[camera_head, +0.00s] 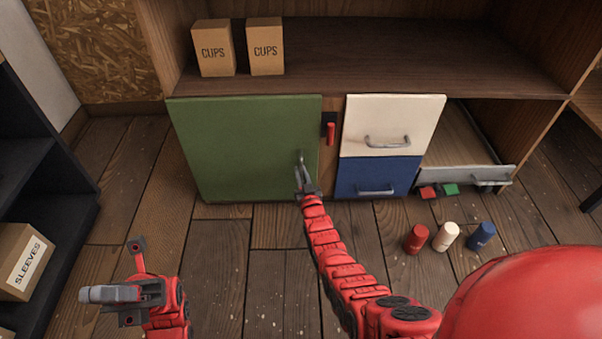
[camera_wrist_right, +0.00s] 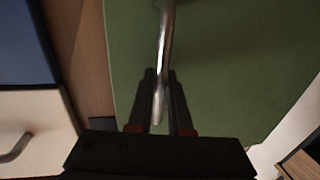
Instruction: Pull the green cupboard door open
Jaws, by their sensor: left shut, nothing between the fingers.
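The green cupboard door (camera_head: 235,150) is at the left of the low cabinet and looks closed, its face in line with the front. A slim metal handle (camera_head: 300,160) stands upright near its right edge; it also shows in the right wrist view (camera_wrist_right: 166,45). My right gripper (camera_head: 305,188) is at this handle. In the right wrist view its dark fingers (camera_wrist_right: 160,85) lie close on both sides of the handle, shut on it. A red latch (camera_head: 330,131) hangs on the strip right of the door. My left gripper (camera_head: 122,293) is shut and empty, over the floor at the lower left.
A cream drawer (camera_head: 390,115) and a blue drawer (camera_head: 360,180) are right of the door. A low open drawer (camera_head: 470,176) stands farther right. Red, white and blue cylinders (camera_head: 446,237) stand on the floor. Two cups boxes (camera_head: 265,48) are on top. The floor before the door is clear.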

